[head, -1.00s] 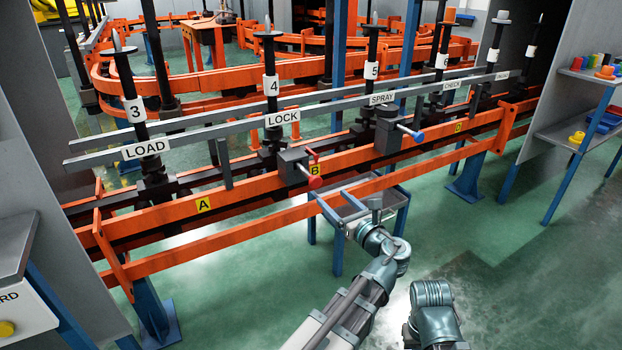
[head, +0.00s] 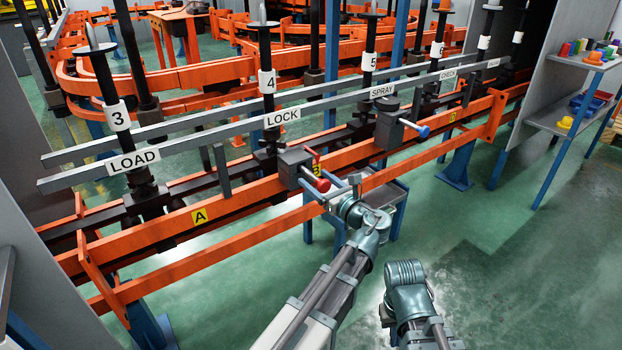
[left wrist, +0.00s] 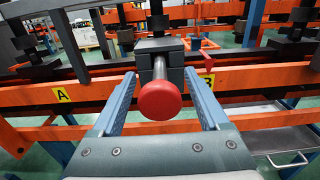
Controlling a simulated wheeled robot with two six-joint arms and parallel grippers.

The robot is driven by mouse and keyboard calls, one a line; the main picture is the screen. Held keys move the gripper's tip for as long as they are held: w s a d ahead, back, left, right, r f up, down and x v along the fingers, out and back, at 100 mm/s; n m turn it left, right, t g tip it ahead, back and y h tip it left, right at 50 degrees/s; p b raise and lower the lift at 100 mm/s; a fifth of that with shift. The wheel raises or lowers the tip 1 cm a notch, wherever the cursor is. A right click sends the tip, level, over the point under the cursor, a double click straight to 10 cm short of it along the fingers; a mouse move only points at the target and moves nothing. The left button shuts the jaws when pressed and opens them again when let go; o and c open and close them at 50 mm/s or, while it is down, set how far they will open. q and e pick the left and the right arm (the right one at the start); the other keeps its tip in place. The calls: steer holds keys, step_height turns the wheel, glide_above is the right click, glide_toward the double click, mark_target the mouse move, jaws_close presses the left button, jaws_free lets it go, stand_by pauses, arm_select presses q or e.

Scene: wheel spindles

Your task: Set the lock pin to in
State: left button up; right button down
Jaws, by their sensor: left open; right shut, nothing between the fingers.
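The lock pin is a grey rod with a red round knob (head: 321,185). It sticks out of a dark grey block (head: 293,167) on the orange rail under the LOCK sign (head: 283,116). In the left wrist view the red knob (left wrist: 159,100) is large and central, facing me. My left gripper (left wrist: 161,88) is open, with one finger on each side of the knob and gaps visible on both sides. In the head view my left gripper (head: 332,192) is close to the knob. My right arm is at the lower right, and its fingers are hidden.
A similar block with a blue knob (head: 424,132) is further right under SPRAY. A lower orange bar (head: 220,241) runs in front of the rail. A grey tray table (head: 395,190) stands below and behind my left gripper.

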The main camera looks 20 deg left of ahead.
arm_select(q)
jaws_close()
stand_by(0.3)
stand_by(1.1)
